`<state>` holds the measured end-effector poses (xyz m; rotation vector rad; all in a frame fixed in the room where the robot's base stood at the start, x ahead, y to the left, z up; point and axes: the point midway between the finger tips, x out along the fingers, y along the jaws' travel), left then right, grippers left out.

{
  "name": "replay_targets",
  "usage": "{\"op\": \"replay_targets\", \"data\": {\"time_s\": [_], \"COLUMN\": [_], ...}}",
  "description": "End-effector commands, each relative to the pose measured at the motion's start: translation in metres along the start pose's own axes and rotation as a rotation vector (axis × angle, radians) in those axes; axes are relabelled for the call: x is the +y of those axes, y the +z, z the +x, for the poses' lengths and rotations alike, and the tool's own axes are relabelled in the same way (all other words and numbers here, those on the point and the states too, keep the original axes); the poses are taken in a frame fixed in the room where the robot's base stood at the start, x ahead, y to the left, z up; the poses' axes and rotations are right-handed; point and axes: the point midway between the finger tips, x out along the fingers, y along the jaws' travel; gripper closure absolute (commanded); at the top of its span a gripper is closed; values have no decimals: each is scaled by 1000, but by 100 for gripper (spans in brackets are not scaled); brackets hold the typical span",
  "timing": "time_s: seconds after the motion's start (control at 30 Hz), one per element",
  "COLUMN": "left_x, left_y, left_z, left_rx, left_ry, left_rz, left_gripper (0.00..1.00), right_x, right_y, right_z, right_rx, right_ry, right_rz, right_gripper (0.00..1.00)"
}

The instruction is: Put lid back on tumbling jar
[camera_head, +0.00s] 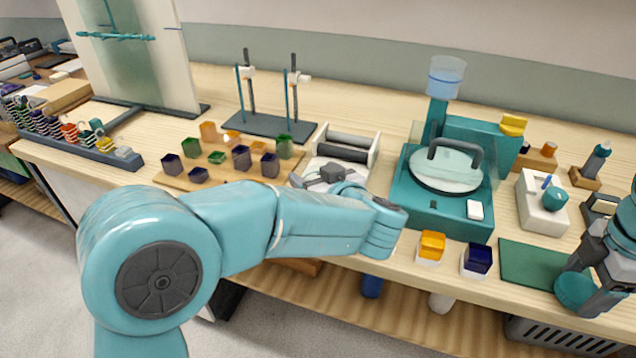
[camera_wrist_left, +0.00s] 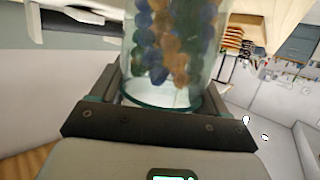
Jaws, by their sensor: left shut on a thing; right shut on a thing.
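The glass jar (camera_wrist_left: 165,88) fills the upper middle of the left wrist view, with many blue, orange and green pieces inside. My left gripper (camera_wrist_left: 155,98) is shut on it near its rounded glass end. In the head view my left gripper (camera_head: 322,176) is in front of the roller stand (camera_head: 348,150), which has dark rollers in a white frame; I cannot make out the jar there. My right gripper (camera_head: 587,282) is at the right edge, shut on a round teal lid (camera_head: 574,290), over the front of the bench beside a green mat (camera_head: 528,262). The lid is apart from the jar.
A teal grinding machine (camera_head: 448,222) with a handled glass disc stands right of the roller stand. An orange block (camera_head: 432,244) and a dark blue block (camera_head: 477,259) stand before it. Several coloured pots sit on a wooden board (camera_head: 183,182) at left.

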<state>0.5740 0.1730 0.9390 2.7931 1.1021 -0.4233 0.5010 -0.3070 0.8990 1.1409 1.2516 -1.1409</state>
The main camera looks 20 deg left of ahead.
Motion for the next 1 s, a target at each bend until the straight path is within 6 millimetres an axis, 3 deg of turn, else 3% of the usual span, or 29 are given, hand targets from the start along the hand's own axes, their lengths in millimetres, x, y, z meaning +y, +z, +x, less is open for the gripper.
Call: {"op": "replay_targets", "data": {"time_s": [0.27,0.7,1.0], "left_x": [0,0,0], "left_y": [-42,-152,-186], "left_z": [-13,-47,-58], "left_rx": [3,3,2], "left_ry": [1,1,2], "left_rz": [-6,-6,-3], "left_gripper": [69,69,69], "right_x": [0,0,0], "right_y": [0,0,0], "right_z": [-15,-50,-60], "right_rx": [0,0,0], "right_ry": [0,0,0], "right_rz": [0,0,0], "right_gripper": [55,55,55]}}
